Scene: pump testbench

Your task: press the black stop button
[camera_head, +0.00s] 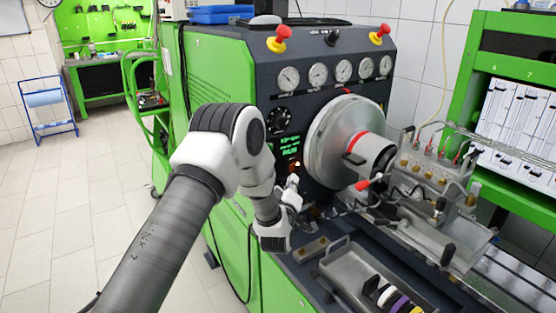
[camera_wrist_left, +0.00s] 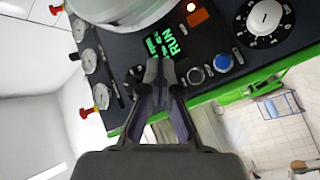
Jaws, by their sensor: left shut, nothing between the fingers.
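The black stop button (camera_wrist_left: 195,76) is a small dark round button with a pale ring on the dark control panel, beside a blue button (camera_wrist_left: 224,62) in the left wrist view. I cannot make it out in the head view, where my arm is in front of that part of the panel. My left gripper (camera_head: 294,187) is shut and empty in front of the panel. In the left wrist view, the tips of my left gripper (camera_wrist_left: 159,68) lie left of the black button, over the edge of the green RUN display (camera_wrist_left: 164,42). I cannot tell whether they touch the panel. My right gripper is not in view.
A large black dial (camera_wrist_left: 265,17) and a lit orange lamp (camera_wrist_left: 197,17) share the panel. A big metal disc (camera_head: 328,137) stands right of it. Below lies a metal tray (camera_head: 347,268). Red-and-yellow emergency knobs (camera_head: 279,39) top the machine. The floor (camera_head: 75,215) on the left is clear.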

